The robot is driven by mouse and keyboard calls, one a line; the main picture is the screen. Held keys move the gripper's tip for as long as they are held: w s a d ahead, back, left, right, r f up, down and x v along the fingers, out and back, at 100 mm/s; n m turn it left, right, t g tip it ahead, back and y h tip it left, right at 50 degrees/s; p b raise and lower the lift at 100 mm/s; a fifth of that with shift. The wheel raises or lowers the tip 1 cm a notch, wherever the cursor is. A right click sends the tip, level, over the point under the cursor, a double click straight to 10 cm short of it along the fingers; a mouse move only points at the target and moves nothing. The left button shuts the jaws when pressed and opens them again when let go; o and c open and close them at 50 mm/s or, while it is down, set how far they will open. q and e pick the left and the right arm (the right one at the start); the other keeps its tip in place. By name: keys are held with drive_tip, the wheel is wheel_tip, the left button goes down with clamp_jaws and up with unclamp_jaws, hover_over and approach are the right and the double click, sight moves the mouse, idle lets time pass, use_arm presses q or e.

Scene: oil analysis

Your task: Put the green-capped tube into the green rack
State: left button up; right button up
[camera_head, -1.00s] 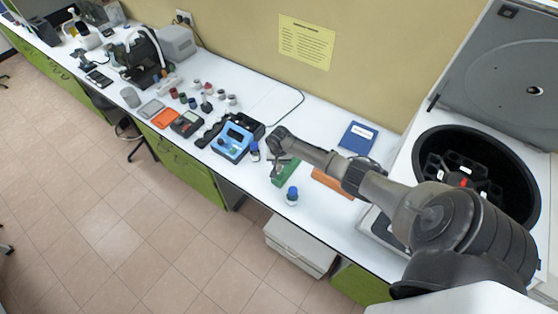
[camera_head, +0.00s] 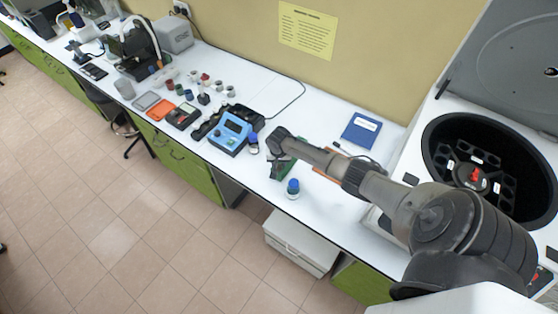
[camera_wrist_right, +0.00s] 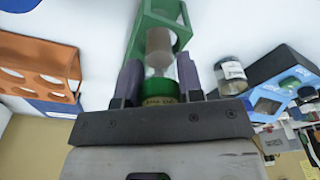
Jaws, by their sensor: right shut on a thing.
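The green-capped tube (camera_wrist_right: 158,62) is held in my right gripper (camera_wrist_right: 159,80), seen in the right wrist view. Its green cap lies between the two fingers, and its clear body, with a brownish part, points toward the green rack. The green rack (camera_wrist_right: 141,32) is directly beyond the tube and overlaps it in the picture; I cannot tell whether the tube's end is inside an opening. In the head view my right gripper (camera_head: 279,161) is over the green rack (camera_head: 287,171) and hides much of it. My left gripper is not in view.
An orange rack (camera_wrist_right: 38,68) stands to one side. A blue-capped bottle (camera_head: 293,187) stands near the bench's front edge beside the green rack. A blue device (camera_head: 231,133) is to the left, a blue booklet (camera_head: 361,131) behind. The open centrifuge (camera_head: 432,150) is at right.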

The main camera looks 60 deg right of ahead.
drive_tip(key=o, duration=1.1)
drive_tip(key=shift+a+r, duration=0.1)
drive_tip(key=shift+r, duration=0.4)
drive_tip(key=r, duration=0.7)
drive_tip(key=a+r, duration=0.1)
drive_tip(key=r, duration=0.3)
drive_tip(key=shift+s+r+p, duration=0.1)
drive_tip(key=shift+s+p, duration=0.25)
drive_tip(key=shift+a+r, duration=0.15)
drive_tip(key=shift+r, duration=0.6)
